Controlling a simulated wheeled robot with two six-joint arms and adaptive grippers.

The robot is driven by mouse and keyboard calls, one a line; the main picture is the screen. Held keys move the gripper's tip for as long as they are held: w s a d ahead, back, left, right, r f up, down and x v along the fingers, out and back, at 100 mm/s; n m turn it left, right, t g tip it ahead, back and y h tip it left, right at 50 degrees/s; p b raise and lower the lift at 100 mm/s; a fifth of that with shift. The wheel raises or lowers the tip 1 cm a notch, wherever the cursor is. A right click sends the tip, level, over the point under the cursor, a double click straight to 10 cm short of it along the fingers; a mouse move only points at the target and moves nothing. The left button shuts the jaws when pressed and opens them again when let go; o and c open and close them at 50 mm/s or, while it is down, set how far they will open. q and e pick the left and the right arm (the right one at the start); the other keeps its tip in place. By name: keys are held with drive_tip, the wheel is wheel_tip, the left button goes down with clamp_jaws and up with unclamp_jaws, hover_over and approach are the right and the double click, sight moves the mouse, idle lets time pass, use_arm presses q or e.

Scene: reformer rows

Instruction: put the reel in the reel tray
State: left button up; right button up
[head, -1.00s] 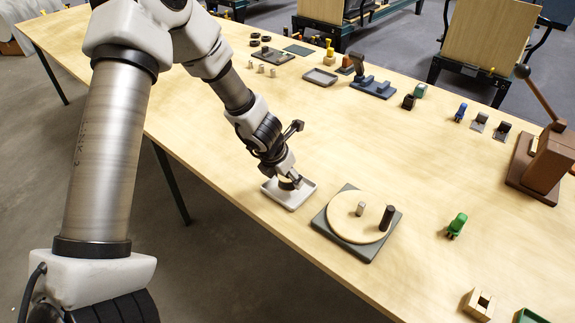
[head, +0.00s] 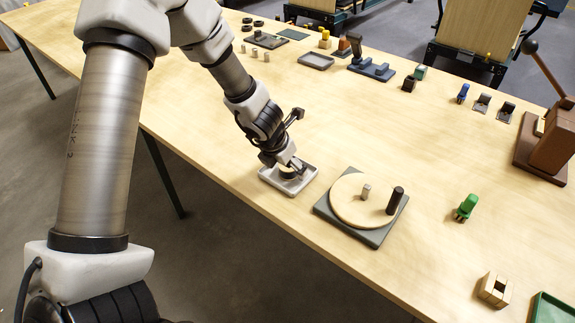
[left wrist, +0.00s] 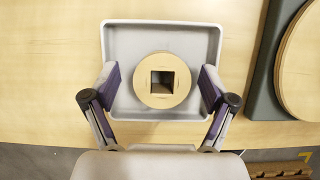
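The reel (left wrist: 163,80) is a round pale wooden piece with a square hole. It is inside the pale grey square tray (left wrist: 205,42), toward its near side. The tray also shows in the head view (head: 300,187) near the table's front edge, where my left gripper (head: 292,171) mostly hides the reel. In the left wrist view my left gripper (left wrist: 163,92) is open, its two fingers on either side of the reel with gaps between. The finger tips reach over the tray. My right gripper is in neither view.
A turntable with a wooden disc (head: 345,210) and a dark post (head: 395,200) stands right of the tray. A green piece (head: 467,206) and wooden block (head: 495,289) lie further right. The table's middle is clear.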

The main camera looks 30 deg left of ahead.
use_arm(q)
drive_tip(key=shift+r, duration=0.1)
drive_tip(key=shift+r+p, duration=0.25)
drive_tip(key=shift+p, duration=0.05)
drive_tip(key=p+v, duration=0.6)
drive_tip(key=v, duration=0.5)
drive_tip(key=shift+s+r, duration=0.15)
drive_tip(key=shift+r, duration=0.2)
